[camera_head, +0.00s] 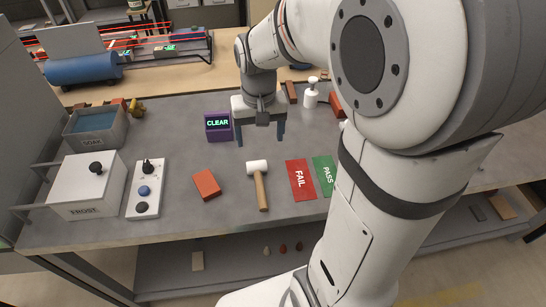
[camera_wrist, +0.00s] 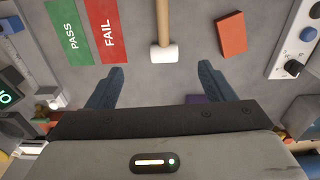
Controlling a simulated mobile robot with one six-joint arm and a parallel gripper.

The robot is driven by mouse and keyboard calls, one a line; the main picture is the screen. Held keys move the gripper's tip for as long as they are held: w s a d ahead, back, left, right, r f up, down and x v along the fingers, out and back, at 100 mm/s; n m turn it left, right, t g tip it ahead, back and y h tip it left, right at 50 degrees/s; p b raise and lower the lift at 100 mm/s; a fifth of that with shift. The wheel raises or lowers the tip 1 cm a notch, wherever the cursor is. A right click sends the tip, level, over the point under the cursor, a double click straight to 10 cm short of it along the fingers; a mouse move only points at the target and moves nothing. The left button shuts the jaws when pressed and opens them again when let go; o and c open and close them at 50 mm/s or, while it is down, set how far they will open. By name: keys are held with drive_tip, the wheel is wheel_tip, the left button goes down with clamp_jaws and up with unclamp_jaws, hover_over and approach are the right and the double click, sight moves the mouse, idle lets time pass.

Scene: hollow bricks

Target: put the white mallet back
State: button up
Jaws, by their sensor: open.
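The white mallet (camera_head: 257,169) lies flat on the grey bench, its white head toward the back and its wooden handle pointing to the front. In the wrist view the mallet (camera_wrist: 163,52) lies just beyond the fingertips, its head lined up with the gap between them. My gripper (camera_head: 260,139) is open and empty above the bench, behind the mallet head and not touching it. In the wrist view its two dark fingers (camera_wrist: 161,70) are wide apart. I cannot make out a holder for the mallet.
A red brick (camera_head: 206,184) lies left of the mallet. Red FAIL (camera_head: 300,179) and green PASS (camera_head: 324,175) mats lie right. A purple CLEAR box (camera_head: 218,127), a switch panel (camera_head: 146,189), a FROST box (camera_head: 85,190) and a SOAK tub (camera_head: 95,143) stand left. A white bottle (camera_head: 311,97) stands behind.

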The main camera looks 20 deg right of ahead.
drive_tip(key=s+r+n+t, duration=0.1)
drive_tip(key=s+r+t, duration=0.1)
drive_tip(key=s, duration=1)
drive_tip(key=shift+s+r+n+t, duration=0.2)
drive_tip(key=shift+r+n+t, duration=0.1)
drive_tip(key=shift+r+n, duration=0.15)
idle(0.4)
